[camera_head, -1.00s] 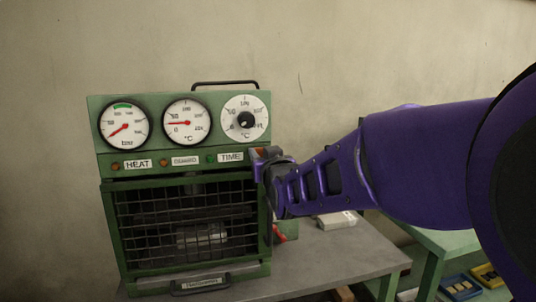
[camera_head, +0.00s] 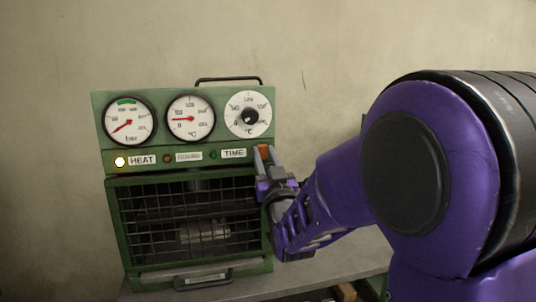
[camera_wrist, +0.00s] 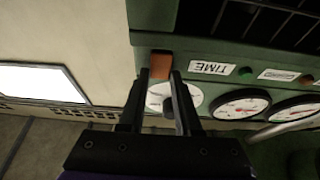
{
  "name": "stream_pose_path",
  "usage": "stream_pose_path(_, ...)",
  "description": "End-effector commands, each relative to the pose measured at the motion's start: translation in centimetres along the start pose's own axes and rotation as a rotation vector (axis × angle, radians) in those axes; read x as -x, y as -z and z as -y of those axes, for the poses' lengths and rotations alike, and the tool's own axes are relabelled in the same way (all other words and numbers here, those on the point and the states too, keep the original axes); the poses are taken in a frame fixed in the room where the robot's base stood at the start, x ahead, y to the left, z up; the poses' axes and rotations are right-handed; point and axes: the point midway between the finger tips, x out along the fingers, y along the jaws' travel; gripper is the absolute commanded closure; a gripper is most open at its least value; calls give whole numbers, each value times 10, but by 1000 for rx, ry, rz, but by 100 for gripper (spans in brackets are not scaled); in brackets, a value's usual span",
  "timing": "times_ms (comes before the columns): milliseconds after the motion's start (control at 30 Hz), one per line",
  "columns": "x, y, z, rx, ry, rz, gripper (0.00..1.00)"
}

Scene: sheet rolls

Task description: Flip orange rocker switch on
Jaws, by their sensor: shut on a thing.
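The orange rocker switch (camera_head: 263,152) is on the right edge of the green machine's front panel, beside the TIME label. In the wrist view the switch (camera_wrist: 160,64) shows as an orange block between my fingertips. My gripper (camera_head: 264,164) is at the panel's right edge, shut on the switch, with a finger on each side of it; it also shows in the wrist view (camera_wrist: 161,73). The fingers hide part of the switch. The HEAT lamp (camera_head: 120,161) glows bright yellow-white.
The green machine (camera_head: 108,220) stands on a grey table (camera_head: 345,265) against a plain wall. It has a pressure gauge (camera_head: 128,120), a temperature gauge (camera_head: 190,119), a knob dial (camera_head: 248,115), a top handle (camera_head: 228,79) and a mesh door (camera_head: 190,220) with a lower handle (camera_head: 203,283).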

Motion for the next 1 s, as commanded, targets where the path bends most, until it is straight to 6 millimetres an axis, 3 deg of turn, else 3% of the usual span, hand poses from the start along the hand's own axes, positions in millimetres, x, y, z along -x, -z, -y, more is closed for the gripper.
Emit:
stream_pose_path(367, -1, 2, 0, -1, 0, -18, 100)
stream_pose_path(400, -1, 2, 0, -1, 0, -18, 60)
stream_pose_path(533, 0, 2, 0, -1, 0, -16, 38)
stream_pose_path(1000, 0, -2, 0, 0, 0, -12, 38)
